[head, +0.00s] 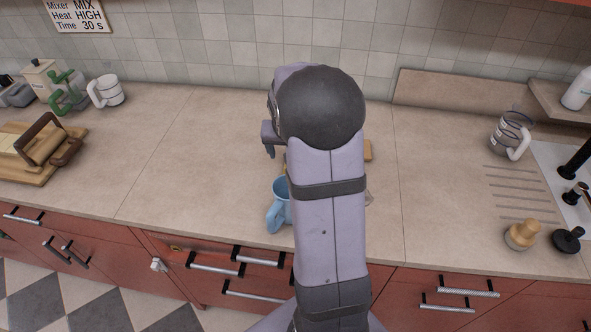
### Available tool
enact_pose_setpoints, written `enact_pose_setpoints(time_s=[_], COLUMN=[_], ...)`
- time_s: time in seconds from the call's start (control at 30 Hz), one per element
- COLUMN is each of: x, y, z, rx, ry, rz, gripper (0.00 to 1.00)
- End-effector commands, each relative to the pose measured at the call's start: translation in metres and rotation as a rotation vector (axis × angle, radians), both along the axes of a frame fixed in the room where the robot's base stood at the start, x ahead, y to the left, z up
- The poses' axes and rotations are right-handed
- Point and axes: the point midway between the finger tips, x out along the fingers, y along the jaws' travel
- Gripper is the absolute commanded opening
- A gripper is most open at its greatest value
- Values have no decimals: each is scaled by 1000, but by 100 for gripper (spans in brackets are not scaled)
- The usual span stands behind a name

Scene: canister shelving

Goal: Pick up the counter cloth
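I cannot make out the counter cloth for certain in the head view; my arm covers the middle of the counter. A small pale edge (369,198) shows just right of my arm, too little to identify. My gripper (270,148) is mostly hidden behind my arm's dark round joint; only a grey-purple part with a dark tip shows at its left, over the counter. Whether its fingers are open or shut does not show.
A blue mug (279,207) stands left of my arm, partly covered. A tan block (368,150) peeks out at the right. A wooden board (30,165) and white mug (107,92) are at left; a glass jug (511,135) and tampers (522,234) at right. The left-centre counter (190,150) is clear.

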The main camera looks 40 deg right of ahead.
Motion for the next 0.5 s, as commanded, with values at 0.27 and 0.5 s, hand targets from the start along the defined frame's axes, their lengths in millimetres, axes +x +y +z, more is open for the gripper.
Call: enact_pose_setpoints(time_s=[0.27,0.5], x=[2,6], y=[-9,-13], z=[-7,-21], rx=[5,5], ry=[-8,-6], rz=[-30,-27], gripper=[77,77])
